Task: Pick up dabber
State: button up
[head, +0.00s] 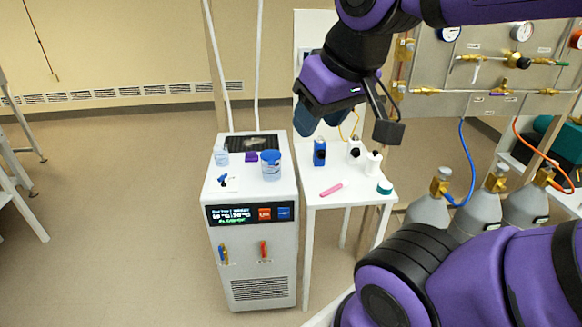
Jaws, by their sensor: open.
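My gripper (348,124) hangs above the back of the small white table (351,200), its jaws apart with nothing seen between them. No object is plainly marked as the dabber. Small things on this table are a pink stick-like piece (331,190) lying near the front, a blue upright container (319,153), a white bottle with a dark round spot (354,151), another small white bottle (374,163) and a green round piece (385,188) at the right corner. I cannot tell which is the dabber. My gripper is above them, apart from all.
A white cabinet (250,255) stands left of the table, with a blue-and-white tub (270,165), a clear cup (221,155) and a purple block (251,157) on top. Grey gas cylinders (482,212) with hoses stand at the right.

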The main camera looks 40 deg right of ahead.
aim_at(344, 183)
jog(key=i+l+z, duration=0.3)
jog(key=i, duration=0.25)
jog(key=j+z, duration=0.1)
jog(key=z, duration=1.2)
